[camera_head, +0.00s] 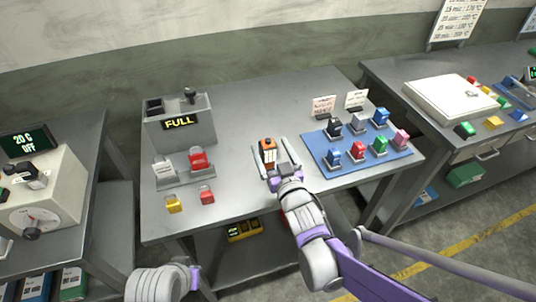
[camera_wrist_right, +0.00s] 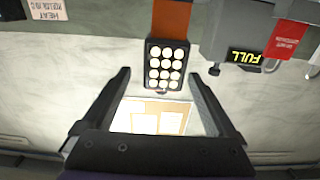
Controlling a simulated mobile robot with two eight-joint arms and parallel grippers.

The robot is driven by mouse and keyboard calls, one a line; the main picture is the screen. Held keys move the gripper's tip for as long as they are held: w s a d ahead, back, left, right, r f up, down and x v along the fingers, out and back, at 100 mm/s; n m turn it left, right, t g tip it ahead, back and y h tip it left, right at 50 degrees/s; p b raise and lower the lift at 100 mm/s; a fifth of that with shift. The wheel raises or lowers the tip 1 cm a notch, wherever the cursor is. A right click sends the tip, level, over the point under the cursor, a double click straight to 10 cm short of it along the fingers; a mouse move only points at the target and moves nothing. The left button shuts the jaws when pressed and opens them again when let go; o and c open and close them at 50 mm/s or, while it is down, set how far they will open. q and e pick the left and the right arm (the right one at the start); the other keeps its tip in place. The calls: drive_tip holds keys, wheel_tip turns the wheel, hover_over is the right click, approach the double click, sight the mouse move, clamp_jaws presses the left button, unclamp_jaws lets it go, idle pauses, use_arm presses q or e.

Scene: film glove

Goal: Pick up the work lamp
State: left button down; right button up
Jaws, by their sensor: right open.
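The work lamp (camera_head: 268,152) is orange with a pale lit front and stands upright on the grey table, left of the blue mat. In the right wrist view the lamp (camera_wrist_right: 167,66) shows a dark panel of round white lights under an orange top. My right gripper (camera_head: 271,156) is open at the lamp, with one finger to each side of it. In the right wrist view the lamp is between and beyond the fingertips of the right gripper (camera_wrist_right: 158,75); I see no contact. Part of my left arm shows at the lower left, but its gripper does not.
A blue mat (camera_head: 316,142) with several coloured items lies right of the lamp. A grey box with a FULL display (camera_head: 179,123) stands at the back left. Bare table lies between these and the lamp.

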drive_tip(key=x, duration=0.5)
drive_tip(key=shift+a+r+p, duration=0.1)
drive_tip(key=shift+a+p, duration=0.1)
drive_tip(key=shift+p, duration=0.15)
drive_tip(key=shift+s, duration=0.1)
drive_tip(key=shift+c, duration=0.3)
clamp_jaws()
